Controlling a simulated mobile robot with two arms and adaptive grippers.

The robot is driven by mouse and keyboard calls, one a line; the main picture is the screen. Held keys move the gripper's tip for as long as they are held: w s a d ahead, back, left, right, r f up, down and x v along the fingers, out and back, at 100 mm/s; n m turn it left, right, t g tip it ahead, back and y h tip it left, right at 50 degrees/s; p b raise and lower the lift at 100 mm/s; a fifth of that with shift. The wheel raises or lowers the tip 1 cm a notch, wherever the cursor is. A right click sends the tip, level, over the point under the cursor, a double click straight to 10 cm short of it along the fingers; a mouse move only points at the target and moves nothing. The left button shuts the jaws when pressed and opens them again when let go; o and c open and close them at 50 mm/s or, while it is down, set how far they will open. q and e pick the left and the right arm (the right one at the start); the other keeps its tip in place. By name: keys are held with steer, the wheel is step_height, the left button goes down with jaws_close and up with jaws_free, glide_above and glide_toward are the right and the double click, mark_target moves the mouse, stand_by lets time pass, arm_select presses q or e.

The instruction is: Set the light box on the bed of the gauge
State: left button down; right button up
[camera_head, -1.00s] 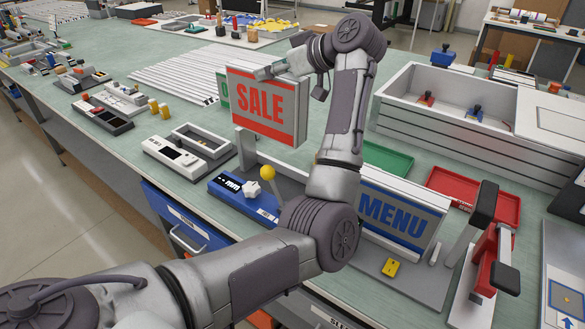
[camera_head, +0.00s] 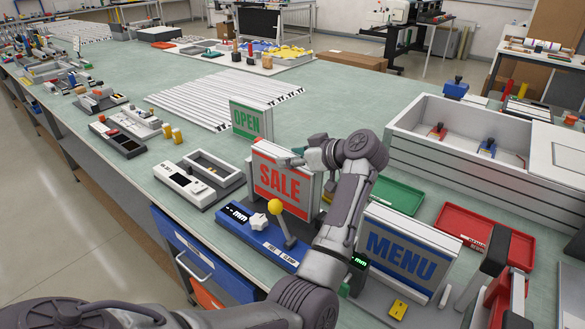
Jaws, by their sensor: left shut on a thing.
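The SALE light box (camera_head: 279,183) is a white box with a red and grey face, upright in the middle of the head view. My left gripper (camera_head: 296,159) is shut on its upper right part. The gauge (camera_head: 262,233) has a blue front with an mm display, a white star knob and a yellow-ball lever (camera_head: 276,206). The box is low, right behind this blue front, over the gauge's bed. Its lower edge is partly hidden, so I cannot tell whether it touches the bed.
An OPEN sign (camera_head: 248,121) stands behind the light box. A MENU light box (camera_head: 402,248) stands to the right, near a yellow block (camera_head: 398,309). Green (camera_head: 398,195) and red (camera_head: 476,232) trays and a white crate (camera_head: 430,160) lie behind it.

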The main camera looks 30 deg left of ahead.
mark_target(285, 180)
arm_select(q)
step_height(285, 180, down, 4)
steer(key=shift+r, duration=0.2)
arm_select(e)
steer(key=shift+s+a+r, duration=0.15)
steer(key=shift+s, duration=0.85)
arm_select(q)
steer(key=shift+c, duration=2.2)
jaws_free()
steer(key=shift+f, duration=0.1)
arm_select(e)
steer(key=shift+w, duration=0.2)
